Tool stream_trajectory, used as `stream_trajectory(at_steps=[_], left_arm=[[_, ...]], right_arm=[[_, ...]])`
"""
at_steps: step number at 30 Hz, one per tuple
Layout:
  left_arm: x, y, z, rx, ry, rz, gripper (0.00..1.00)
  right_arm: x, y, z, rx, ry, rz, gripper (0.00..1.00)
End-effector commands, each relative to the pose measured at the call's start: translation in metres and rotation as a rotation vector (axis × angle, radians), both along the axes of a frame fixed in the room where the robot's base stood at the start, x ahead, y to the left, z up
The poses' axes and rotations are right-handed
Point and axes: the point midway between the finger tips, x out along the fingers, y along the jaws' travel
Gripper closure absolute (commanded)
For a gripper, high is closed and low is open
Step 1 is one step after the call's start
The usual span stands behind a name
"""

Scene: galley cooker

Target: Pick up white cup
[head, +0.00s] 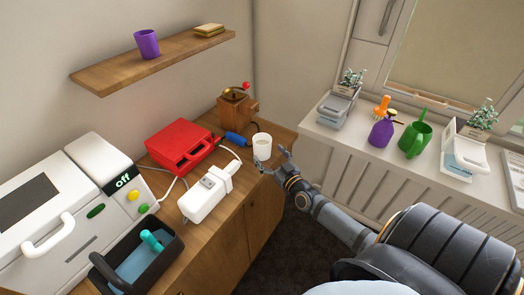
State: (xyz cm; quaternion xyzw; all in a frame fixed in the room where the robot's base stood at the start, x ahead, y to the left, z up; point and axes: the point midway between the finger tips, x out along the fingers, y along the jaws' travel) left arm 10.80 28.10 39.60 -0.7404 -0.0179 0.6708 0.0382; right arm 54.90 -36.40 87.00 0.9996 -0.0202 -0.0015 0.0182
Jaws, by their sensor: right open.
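The white cup (262,144) stands upright near the right edge of the wooden counter (228,222), in the middle of the head view. My right gripper (272,161) is just in front of and to the right of the cup. Its fingers are apart, with one finger near the cup's lower side and the other to its right. It holds nothing, and I cannot tell whether a finger touches the cup. My left gripper is not in view.
A white appliance (206,194) and a red appliance (183,145) stand left of the cup. A wooden grinder (238,109) and a blue-handled tool (236,138) are behind it. A dark bin (135,265) is nearer. The radiator shelf holds a purple bottle (381,132) and green watering can (415,137).

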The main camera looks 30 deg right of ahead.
Motion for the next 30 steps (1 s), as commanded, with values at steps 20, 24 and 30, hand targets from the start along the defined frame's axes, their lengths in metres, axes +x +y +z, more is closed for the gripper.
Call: stream_trajectory(at_steps=[20, 24, 30], left_arm=[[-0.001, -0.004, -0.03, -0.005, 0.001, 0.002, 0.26], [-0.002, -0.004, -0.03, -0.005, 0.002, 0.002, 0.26], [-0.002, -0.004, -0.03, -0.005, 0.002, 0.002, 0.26]], right_arm=[[0.051, -0.006, -0.011, 0.001, 0.001, 0.0, 0.23], [0.05, -0.006, -0.011, 0.001, 0.001, 0.0, 0.42], [0.05, -0.006, -0.011, 0.001, 0.0, 0.0, 0.69]])
